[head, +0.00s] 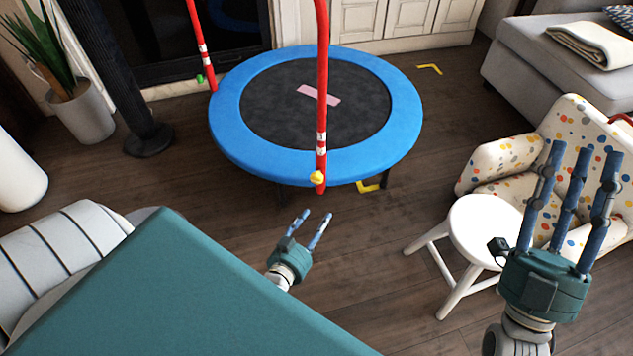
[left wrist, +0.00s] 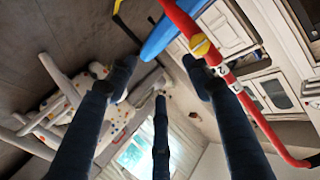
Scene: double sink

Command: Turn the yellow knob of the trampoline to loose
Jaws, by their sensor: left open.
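The trampoline has a blue padded rim (head: 232,130) and a dark mat. Its red handle post (head: 323,80) carries a yellow knob (head: 317,178) near the lower end, at the near edge of the rim. The knob also shows in the left wrist view (left wrist: 199,44), by the fingertips but apart from them as far as I can tell. My left gripper (head: 309,221) is open and empty, below and a little left of the knob in the head view. My right gripper (head: 574,160) has its fingers spread and empty, at the right. The knob's setting is too small to read.
A white stool (head: 487,229) and a dotted armchair (head: 505,158) stand at the right, near my right gripper. A second red post (head: 200,45) with a green knob (head: 200,78) is at the back left. The floor between my left gripper and the trampoline is clear.

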